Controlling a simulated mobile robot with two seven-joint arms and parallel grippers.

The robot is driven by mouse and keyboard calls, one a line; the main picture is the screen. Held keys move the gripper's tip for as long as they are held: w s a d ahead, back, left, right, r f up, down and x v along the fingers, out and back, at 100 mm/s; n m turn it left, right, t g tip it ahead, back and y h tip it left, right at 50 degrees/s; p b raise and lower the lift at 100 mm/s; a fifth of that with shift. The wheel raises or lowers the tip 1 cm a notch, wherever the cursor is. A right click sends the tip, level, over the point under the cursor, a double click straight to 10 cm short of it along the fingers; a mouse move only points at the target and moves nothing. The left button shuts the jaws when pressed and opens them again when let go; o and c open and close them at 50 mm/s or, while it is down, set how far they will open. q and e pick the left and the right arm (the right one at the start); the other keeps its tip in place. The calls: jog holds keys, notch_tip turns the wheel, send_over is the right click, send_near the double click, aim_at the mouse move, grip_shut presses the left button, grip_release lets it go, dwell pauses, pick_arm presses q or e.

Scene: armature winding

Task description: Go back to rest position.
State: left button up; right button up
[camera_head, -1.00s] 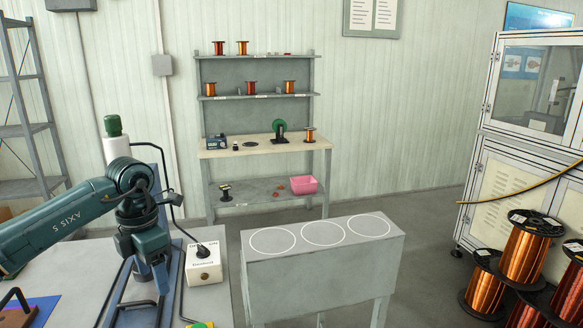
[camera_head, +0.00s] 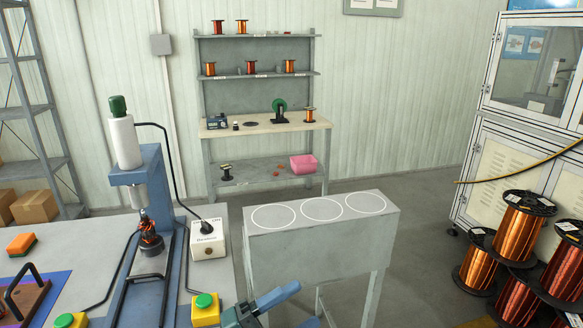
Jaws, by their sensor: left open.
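My left gripper (camera_head: 296,307) is at the bottom edge of the picture, low in front of the grey stand. Its two blue fingers are apart, with nothing seen between them, and the lower part is cut off by the frame. My right gripper is not in view. A blue press (camera_head: 133,178) stands on the workbench to the left of my gripper. A dark part with copper windings (camera_head: 150,238) is upright under the press head, and my gripper is well apart from it.
A grey stand (camera_head: 320,238) with three white circles on top is empty. A control box (camera_head: 207,238) and a yellow button box with a green button (camera_head: 205,308) are on the bench. Copper wire spools (camera_head: 520,237) stack at right. A shelf workbench (camera_head: 262,126) stands behind.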

pick_arm(q)
jog(key=s+a+f+n+t+y, duration=0.1)
jog(key=a+f+n+t+y, duration=0.2)
jog(key=a+f+n+y, duration=0.45)
jog(key=s+a+f+n+t+y, duration=0.1)
jog(key=a+f+n+t+y, duration=0.2)
jog(key=n, duration=0.7)
jog(key=s+a+f+n+g+y, duration=0.4)
jog(key=s+f+n+y, duration=0.1)
jog(key=s+f, duration=0.6)
jog(key=shift+a+f+n+g+p, duration=0.15)
jog(key=shift+f+n+g+p, duration=0.25)
jog(key=shift+n, duration=0.35)
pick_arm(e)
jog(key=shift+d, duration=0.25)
pick_arm(q)
jog(key=shift+y, duration=0.25)
jog(key=shift+c, duration=0.2)
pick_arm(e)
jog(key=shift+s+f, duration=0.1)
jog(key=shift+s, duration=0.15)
